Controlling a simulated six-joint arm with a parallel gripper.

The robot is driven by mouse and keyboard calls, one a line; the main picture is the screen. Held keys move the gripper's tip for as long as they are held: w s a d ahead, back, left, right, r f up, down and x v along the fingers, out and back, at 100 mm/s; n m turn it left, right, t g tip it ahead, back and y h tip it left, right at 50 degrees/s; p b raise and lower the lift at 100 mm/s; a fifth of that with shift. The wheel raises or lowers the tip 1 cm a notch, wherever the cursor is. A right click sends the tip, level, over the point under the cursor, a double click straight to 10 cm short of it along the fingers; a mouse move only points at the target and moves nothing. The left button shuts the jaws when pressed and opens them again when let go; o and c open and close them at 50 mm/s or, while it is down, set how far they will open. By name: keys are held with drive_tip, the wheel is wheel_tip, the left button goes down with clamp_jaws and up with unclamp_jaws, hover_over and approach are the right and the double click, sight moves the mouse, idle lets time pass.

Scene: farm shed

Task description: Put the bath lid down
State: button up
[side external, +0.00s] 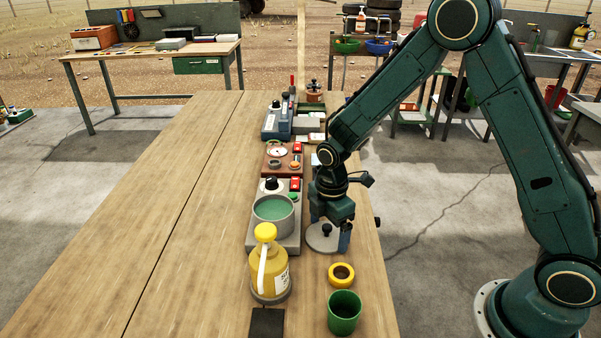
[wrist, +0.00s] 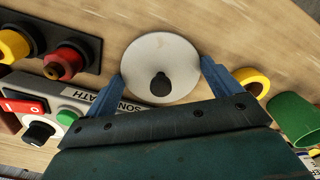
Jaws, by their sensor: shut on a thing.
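The bath lid (side external: 322,237) is a flat grey disc with a black knob. It shows in the wrist view (wrist: 176,57) between the two blue fingers of my gripper (wrist: 165,82). My gripper (side external: 329,232) is shut on the lid across its rim, to the right of the bath in the side view. The lid looks level and low over the wooden bench; I cannot tell whether it touches the wood. The bath (side external: 290,222) is a round grey tub with green liquid, uncovered, on a grey base. Its labelled edge (wrist: 128,108) shows in the wrist view, partly behind my gripper.
A yellow ring (side external: 341,275) and a green cup (side external: 344,312) stand in front of the lid. A yellow bottle (side external: 268,270) stands before the bath. Several devices, including a brown panel (side external: 275,169) and a blue-grey box (side external: 276,125), line the bench behind. The bench's left side (side external: 150,230) is clear.

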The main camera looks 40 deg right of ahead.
sight(328, 225)
drive_tip(key=o, duration=0.7)
drive_tip(key=shift+r, duration=0.1)
wheel_tip(328, 225, up, 12)
idle(0.3)
drive_tip(key=shift+r, duration=0.15)
idle(0.4)
